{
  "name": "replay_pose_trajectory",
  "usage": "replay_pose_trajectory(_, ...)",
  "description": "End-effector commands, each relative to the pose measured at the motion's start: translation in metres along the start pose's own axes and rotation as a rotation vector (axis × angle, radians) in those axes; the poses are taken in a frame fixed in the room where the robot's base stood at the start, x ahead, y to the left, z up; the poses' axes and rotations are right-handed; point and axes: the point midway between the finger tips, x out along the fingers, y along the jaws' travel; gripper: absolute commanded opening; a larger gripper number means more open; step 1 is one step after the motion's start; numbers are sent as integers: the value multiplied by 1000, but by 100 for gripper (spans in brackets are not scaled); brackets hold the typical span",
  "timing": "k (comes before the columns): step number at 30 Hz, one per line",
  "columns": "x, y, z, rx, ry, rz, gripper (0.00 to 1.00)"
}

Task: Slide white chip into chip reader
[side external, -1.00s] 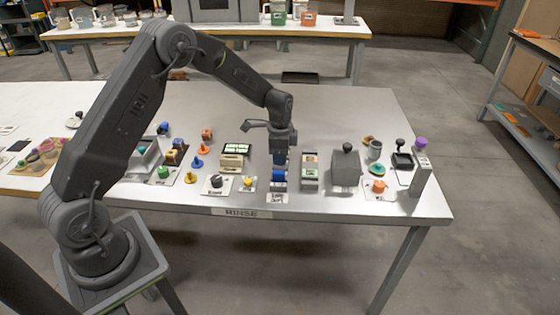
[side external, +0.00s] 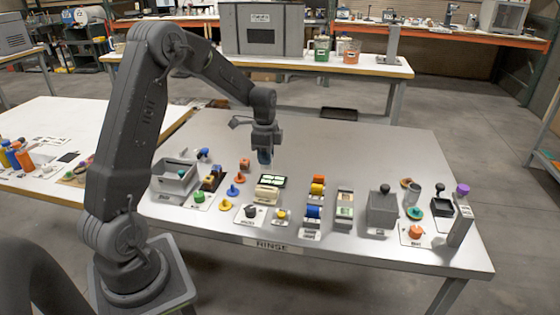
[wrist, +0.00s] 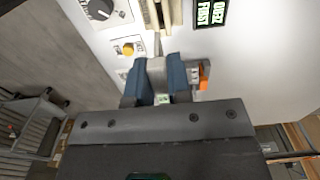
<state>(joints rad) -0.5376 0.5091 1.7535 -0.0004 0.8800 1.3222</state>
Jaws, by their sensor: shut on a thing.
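My gripper (side external: 264,158) is over the table just behind the chip reader, fingers pointing down. In the wrist view its two blue fingers (wrist: 160,75) are closed on a small pale piece, the white chip (wrist: 164,98), which is mostly hidden between them. The chip cannot be made out in the side view. The chip reader (side external: 267,193) appears to be the beige block with a lit green-and-black display (side external: 272,181) behind it. In the wrist view the beige block (wrist: 148,14) is at the top, beyond the fingertips and apart from them.
A dial (side external: 250,212) and a yellow button (side external: 281,215) stand in front of the reader. A grey bin (side external: 174,180) is left. The table's back is clear.

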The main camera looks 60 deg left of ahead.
Motion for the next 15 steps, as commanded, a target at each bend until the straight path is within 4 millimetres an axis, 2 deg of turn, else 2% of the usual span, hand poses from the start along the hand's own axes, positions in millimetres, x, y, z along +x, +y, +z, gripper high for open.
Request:
replay_pose_trajectory(10,2,-1,2,2,0,0,0)
replay_pose_trajectory(15,12,0,2,1,0,3,0)
